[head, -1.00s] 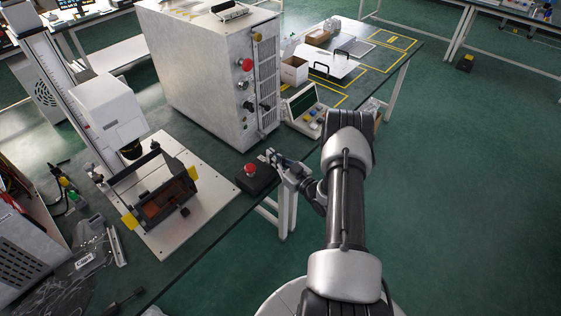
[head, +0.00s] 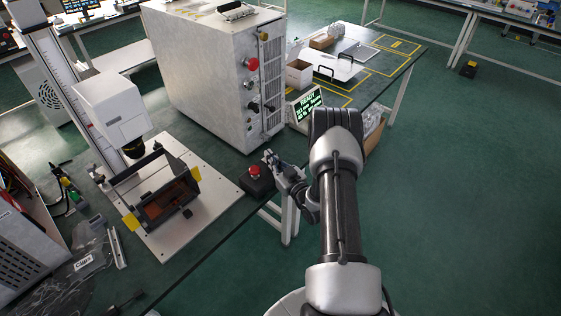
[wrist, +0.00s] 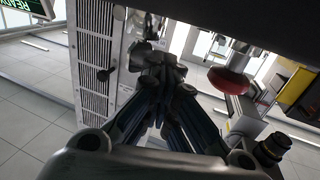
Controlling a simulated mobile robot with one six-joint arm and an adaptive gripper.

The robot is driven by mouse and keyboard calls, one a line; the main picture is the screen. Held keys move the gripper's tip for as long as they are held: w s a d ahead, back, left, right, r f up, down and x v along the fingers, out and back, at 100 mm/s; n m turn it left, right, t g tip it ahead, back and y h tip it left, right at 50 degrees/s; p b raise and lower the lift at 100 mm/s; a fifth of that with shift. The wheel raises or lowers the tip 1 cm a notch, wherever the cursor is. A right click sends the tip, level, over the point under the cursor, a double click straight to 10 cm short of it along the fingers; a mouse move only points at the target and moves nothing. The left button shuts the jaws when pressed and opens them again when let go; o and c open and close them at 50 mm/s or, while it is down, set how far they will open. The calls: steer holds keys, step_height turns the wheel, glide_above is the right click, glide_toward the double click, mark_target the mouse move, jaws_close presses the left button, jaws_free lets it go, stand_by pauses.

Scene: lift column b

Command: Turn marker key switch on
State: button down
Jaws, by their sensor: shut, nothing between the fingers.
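The grey metal cabinet (head: 205,75) stands on the green table and has a panel of controls on its right-hand face. These include a red button (head: 252,64), a small metallic control (head: 248,85) below it and a black control (head: 252,107). I cannot tell for sure which one is the marker key switch. My gripper (head: 270,158) is low in front of the cabinet, beside the red-topped stop button (head: 254,171), apart from the panel. In the wrist view its fingers (wrist: 162,72) are shut and empty, with the vented cabinet face (wrist: 93,60) beyond.
A small display (head: 305,104) with green text stands right of the cabinet, partly behind my arm. A fixture with yellow tabs (head: 165,200) sits on a white plate at the left, under the marking head (head: 112,105). Open floor lies to the right.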

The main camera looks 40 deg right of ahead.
stand_by(0.8)
steer(key=s, duration=1.2)
steer(key=shift+a, duration=0.4)
steer(key=shift+w+r, duration=0.1)
steer(key=shift+w, duration=0.05)
steer(key=w+r+n+g, duration=0.2)
steer(key=w+r+g, duration=0.1)
steer(key=w+r, duration=0.25)
steer(key=a+r+g+h, duration=0.2)
steer(key=a+r+g, duration=0.45)
steer(key=r, duration=0.85)
steer(key=s+a+r+g+y, duration=0.1)
steer(key=s+a+r+g, duration=0.1)
steer(key=s+a, duration=0.7)
steer(key=s+a+r+m+g+y, duration=0.1)
steer(key=s+a+r, duration=0.4)
steer(key=s+a, duration=0.5)
steer(key=s+g+y, duration=0.1)
steer(key=s, duration=0.7)
steer(key=shift+a, duration=0.25)
